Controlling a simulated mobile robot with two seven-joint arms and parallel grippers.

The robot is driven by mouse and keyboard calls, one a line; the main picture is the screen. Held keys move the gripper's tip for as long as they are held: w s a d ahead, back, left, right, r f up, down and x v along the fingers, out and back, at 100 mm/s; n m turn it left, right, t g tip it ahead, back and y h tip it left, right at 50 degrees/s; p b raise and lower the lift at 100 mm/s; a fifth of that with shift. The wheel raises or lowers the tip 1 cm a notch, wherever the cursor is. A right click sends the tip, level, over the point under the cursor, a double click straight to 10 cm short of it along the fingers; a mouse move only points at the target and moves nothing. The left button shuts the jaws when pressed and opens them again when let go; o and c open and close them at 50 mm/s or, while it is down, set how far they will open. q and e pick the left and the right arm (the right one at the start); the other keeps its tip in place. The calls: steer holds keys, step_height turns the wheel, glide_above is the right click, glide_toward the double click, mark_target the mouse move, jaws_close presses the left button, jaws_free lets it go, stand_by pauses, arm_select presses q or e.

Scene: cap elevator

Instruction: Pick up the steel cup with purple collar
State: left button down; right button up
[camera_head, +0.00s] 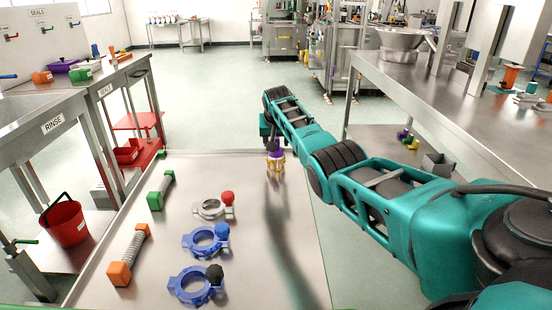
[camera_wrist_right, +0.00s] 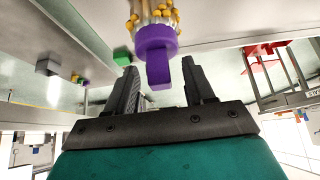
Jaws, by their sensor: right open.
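The steel cup with purple collar (camera_head: 276,166) stands on the steel table near its far right edge. In the right wrist view, its purple collar (camera_wrist_right: 157,38) is at top centre, with yellow knobs beyond it and a purple tab sticking out toward my gripper. My right gripper (camera_wrist_right: 162,85) is open, with a dark finger on each side of the tab. I cannot tell whether the fingers touch it. In the head view, the right gripper (camera_head: 268,135) is at the cup's far side, partly hidden by the arm. My left gripper is not in view.
The steel table (camera_head: 255,275) also holds clamps with red (camera_head: 228,197), blue (camera_head: 222,230) and black (camera_head: 214,274) knobs. Two bolts with green (camera_head: 155,201) and orange (camera_head: 120,273) heads lie left. The table's right front is clear. A steel bench (camera_head: 455,110) stands right.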

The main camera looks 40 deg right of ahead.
steer(key=shift+c, duration=0.5)
jaws_close()
steer(key=shift+r, duration=0.1)
